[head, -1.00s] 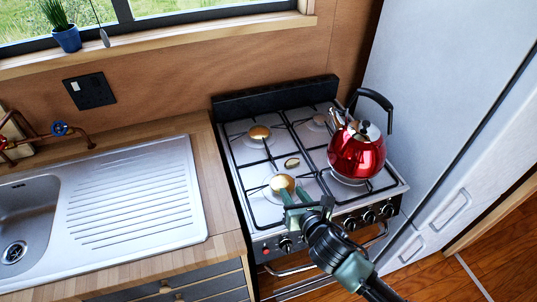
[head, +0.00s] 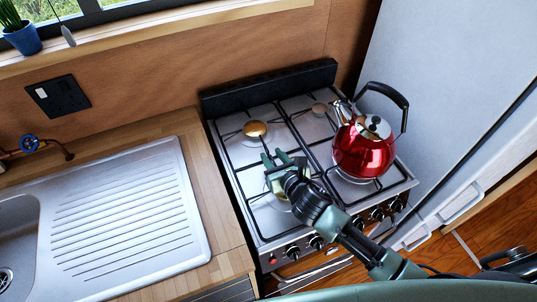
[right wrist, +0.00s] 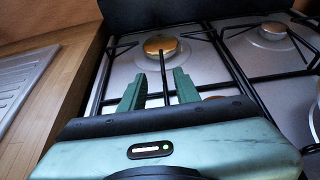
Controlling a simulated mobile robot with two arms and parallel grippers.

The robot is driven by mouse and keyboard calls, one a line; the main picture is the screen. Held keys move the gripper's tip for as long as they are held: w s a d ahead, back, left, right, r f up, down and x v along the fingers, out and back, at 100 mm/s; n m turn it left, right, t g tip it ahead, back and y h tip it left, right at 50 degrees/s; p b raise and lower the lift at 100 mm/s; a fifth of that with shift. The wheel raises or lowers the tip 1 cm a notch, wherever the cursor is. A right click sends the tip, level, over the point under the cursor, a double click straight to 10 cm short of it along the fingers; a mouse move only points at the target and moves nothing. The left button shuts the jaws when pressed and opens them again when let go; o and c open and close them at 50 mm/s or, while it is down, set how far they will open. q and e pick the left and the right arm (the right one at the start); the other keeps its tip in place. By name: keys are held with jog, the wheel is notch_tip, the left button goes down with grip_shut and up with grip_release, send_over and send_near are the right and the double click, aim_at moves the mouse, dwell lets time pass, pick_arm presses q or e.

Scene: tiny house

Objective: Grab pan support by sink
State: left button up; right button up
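The pan support by the sink is the left black wire grate (head: 229,163) on the stove. One of its bars (right wrist: 164,78) runs toward the gold back burner in the right wrist view. My right gripper (head: 277,158) is over the middle of this grate, fingers pointing to the back. In the right wrist view the green fingers (right wrist: 160,84) are apart, with the bar showing between them. I cannot tell whether they touch it. The gripper hides part of the grate and the front burner. My left gripper is not in view.
A red kettle (head: 363,150) stands on the right grate, close to my right gripper. The steel sink drainboard (head: 125,215) and wooden counter (head: 205,185) lie left of the stove. A pale fridge (head: 440,70) borders it on the right. Knobs (head: 316,242) line the stove's front.

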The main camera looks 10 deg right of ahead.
aim_at(268, 150)
jog(key=shift+w+f, duration=0.15)
jog(key=shift+w, duration=0.25)
jog(key=x, duration=0.3)
jog(key=shift+w+f+p, duration=0.2)
jog(key=shift+f+p, duration=0.1)
jog(key=shift+p, duration=0.1)
jog(key=shift+w+f, duration=0.15)
jog(key=shift+w, duration=0.2)
grip_shut()
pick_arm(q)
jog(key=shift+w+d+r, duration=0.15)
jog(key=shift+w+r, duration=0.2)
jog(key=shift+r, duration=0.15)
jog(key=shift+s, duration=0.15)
